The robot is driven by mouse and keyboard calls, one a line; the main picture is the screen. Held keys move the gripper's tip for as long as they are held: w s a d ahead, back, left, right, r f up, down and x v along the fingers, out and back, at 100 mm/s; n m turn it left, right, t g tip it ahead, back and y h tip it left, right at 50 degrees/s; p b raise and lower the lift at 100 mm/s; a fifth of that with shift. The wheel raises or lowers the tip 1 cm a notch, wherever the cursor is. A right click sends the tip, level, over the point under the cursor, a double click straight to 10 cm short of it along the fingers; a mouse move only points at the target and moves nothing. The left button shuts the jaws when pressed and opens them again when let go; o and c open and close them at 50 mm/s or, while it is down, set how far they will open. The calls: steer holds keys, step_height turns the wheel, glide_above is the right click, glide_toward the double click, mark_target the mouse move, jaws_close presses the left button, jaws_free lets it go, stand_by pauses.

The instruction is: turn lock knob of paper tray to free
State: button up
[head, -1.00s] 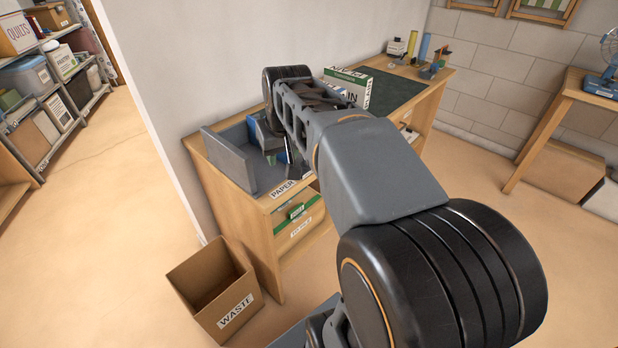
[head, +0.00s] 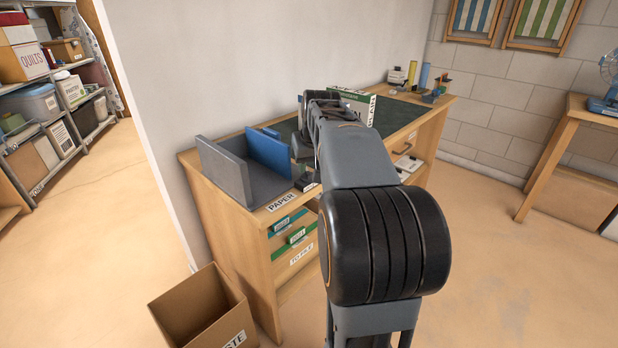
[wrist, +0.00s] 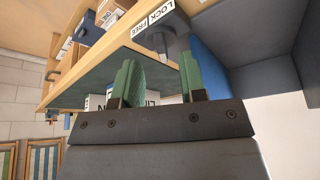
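The grey paper tray (head: 222,172) sits on the left end of the desk, with an upright blue panel (head: 268,153) in it. A small dark block (head: 306,182) with a white label stands at its front right. In the wrist view the label reading LOCK and FREE (wrist: 153,20) is at the top, beside a dark grey knob (wrist: 176,44). Which word the knob points to I cannot tell. My gripper (wrist: 158,84) is open, its two green fingers apart with nothing held between them. The knob shows beyond the fingertips.
The desk (head: 262,250) has a dark green mat and a green-and-white box (head: 358,98) behind my arm. An open cardboard waste box (head: 205,312) stands on the floor at front left. Shelves (head: 60,100) stand at far left.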

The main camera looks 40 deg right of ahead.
mark_target(309, 173)
steer(key=shift+b+x, duration=0.45)
steer(key=shift+x, duration=1.45)
steer(key=shift+c, duration=0.4)
jaws_close()
